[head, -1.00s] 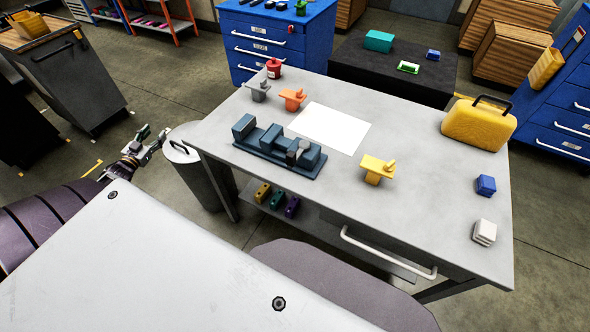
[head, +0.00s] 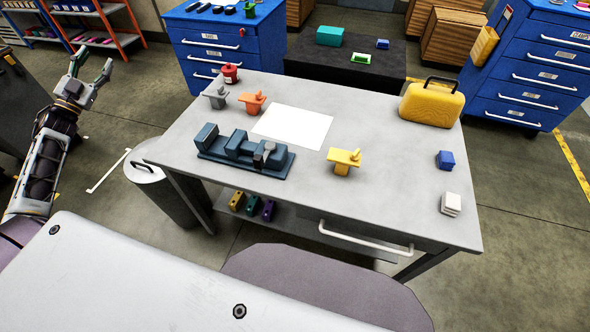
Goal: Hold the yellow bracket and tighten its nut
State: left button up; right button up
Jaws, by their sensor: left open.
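The yellow bracket (head: 342,167) stands on the grey table, right of the dark blue jig (head: 240,158) and just in front of the white sheet. A small yellow knob-like part, perhaps its nut (head: 355,154), sits on its top plate at the right. My left gripper (head: 91,70) is raised at the far left, beyond the table's left edge. Its two fingers point up and are spread apart, with nothing between them. It is far from the bracket. My right gripper is out of view.
On the table are an orange bracket (head: 252,104), a grey bracket (head: 216,98), a red can (head: 229,73), a white sheet (head: 293,126), a yellow case (head: 432,105), a blue block (head: 445,160) and a white block (head: 451,203). A bin (head: 150,175) stands at the table's left.

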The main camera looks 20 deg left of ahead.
pick_arm(q)
jog(key=w+d+r+m+h, duration=0.1)
jog(key=d+r+m, duration=0.1)
jog(key=d+r, duration=0.2)
jog(key=w+d+f+m+g, duration=0.15)
jog(key=w+d+f, duration=0.25)
jog(key=d, duration=0.5)
jog(key=w+d+f+m+h, duration=0.1)
jog(key=w+d+f+m, duration=0.3)
jog(key=d, duration=0.5)
jog(key=w+d+f+m, duration=0.25)
jog(key=d+f, duration=0.25)
jog(key=d, duration=0.4)
jog(key=w+d+m+h, duration=0.2)
jog(key=d+m, duration=0.4)
jog(key=d, duration=2)
jog(key=s+d+f+m+g+h, duration=0.1)
jog(key=s+d+f+m, duration=0.15)
jog(key=d, duration=0.25)
jog(key=s+d+f+m+g+h, duration=0.1)
jog(key=s+d+m, duration=0.1)
jog(key=d+m, duration=0.25)
jog(key=s+d+f+m+g+h, duration=0.1)
jog(key=s+d+f+m+g, duration=0.1)
jog(key=s+d+f+m, duration=0.6)
notch_tip(320, 180, down, 4)
jog(key=shift+s+d+r+m, duration=0.25)
jog(key=shift+s+d+m, duration=0.05)
jog(key=shift+s+m, duration=0.6)
